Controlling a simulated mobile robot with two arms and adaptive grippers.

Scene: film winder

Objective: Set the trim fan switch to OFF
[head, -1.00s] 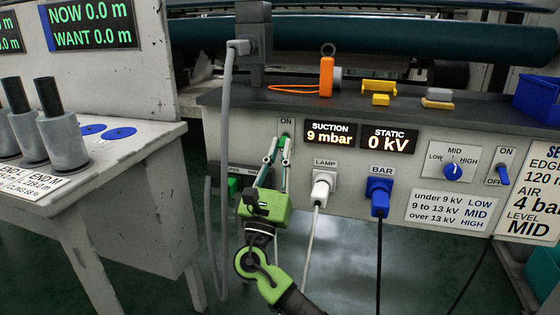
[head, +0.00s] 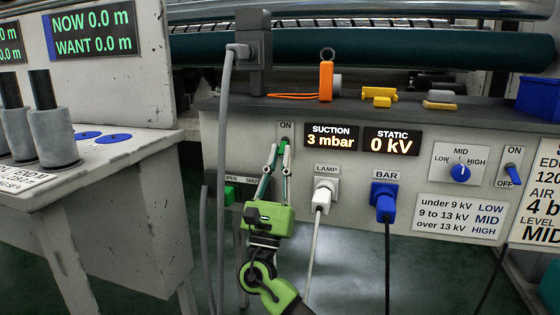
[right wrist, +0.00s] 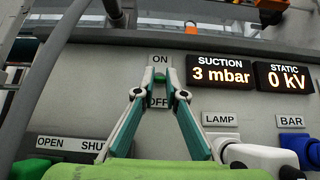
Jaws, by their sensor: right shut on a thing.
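A small green toggle switch (head: 284,141) sits on the grey panel under an ON label, left of the suction display. In the right wrist view the switch (right wrist: 160,76) shows between my fingertips, with ON above and a partly covered OFF label below. My right gripper (head: 281,148) is shut on this switch, and its fingertips also show in the right wrist view (right wrist: 161,84). The fingers hide much of the lever, so its exact tilt is hard to tell. The suction display (head: 331,137) reads 3 mbar. My left gripper is out of view.
A static display (head: 391,142) reads 0 kV. White lamp (head: 321,196) and blue bar (head: 383,200) plugs with hanging cables are right of my gripper. A grey cable (head: 223,150) hangs to its left. A blue ON/OFF switch (head: 512,170) is far right.

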